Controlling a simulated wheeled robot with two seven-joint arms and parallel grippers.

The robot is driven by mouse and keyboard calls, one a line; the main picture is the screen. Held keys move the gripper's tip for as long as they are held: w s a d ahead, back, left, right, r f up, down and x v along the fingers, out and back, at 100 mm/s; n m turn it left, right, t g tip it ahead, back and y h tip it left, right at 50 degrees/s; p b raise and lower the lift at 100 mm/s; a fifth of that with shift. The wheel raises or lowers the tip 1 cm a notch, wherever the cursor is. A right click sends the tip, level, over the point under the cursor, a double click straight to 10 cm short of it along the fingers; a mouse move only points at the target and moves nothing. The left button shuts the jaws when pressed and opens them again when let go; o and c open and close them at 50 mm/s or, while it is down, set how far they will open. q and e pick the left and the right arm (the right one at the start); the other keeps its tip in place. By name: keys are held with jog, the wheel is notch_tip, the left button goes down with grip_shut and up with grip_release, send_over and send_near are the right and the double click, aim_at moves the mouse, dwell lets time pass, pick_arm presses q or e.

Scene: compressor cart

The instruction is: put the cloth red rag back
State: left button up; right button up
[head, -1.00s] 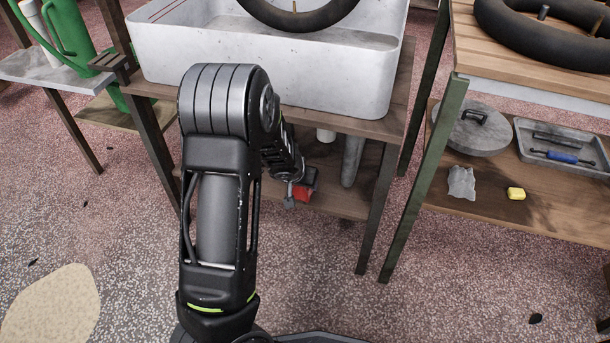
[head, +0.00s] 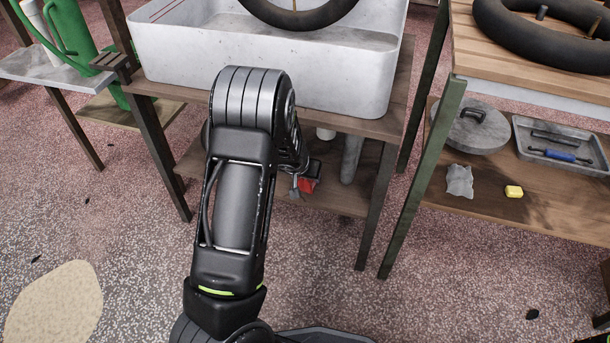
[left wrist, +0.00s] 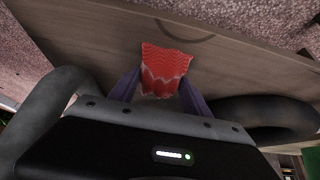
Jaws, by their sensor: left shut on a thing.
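The red cloth rag (left wrist: 165,68) shows in the left wrist view with a pale wavy pattern, between the two fingers of my left gripper (left wrist: 160,88). My left gripper is shut on it, over the wooden lower shelf (left wrist: 100,42). In the head view a small part of the red rag (head: 308,185) shows at the end of my left arm, by the left gripper (head: 304,178), above the lower shelf under the white basin. I cannot tell whether the rag touches the shelf. My right gripper is not in view.
The white basin (head: 260,75) with a black tube stands above the lower shelf. A dark tube (left wrist: 265,112) lies close on the right in the left wrist view. The right bench's lower shelf holds a grey cloth (head: 459,181), a yellow block (head: 513,191) and a tray (head: 590,170).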

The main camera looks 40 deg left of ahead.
pick_arm(q)
jog(key=o, duration=1.2)
jog(key=shift+f, duration=0.1)
jog(key=shift+s+d+r+p, duration=0.1)
jog(key=shift+s+r+p, duration=0.15)
jog(key=shift+r, duration=0.35)
jog(key=p+v, duration=0.4)
jog(key=v, duration=0.7)
jog(key=shift+f+p, duration=0.1)
jog(key=shift+p, duration=0.2)
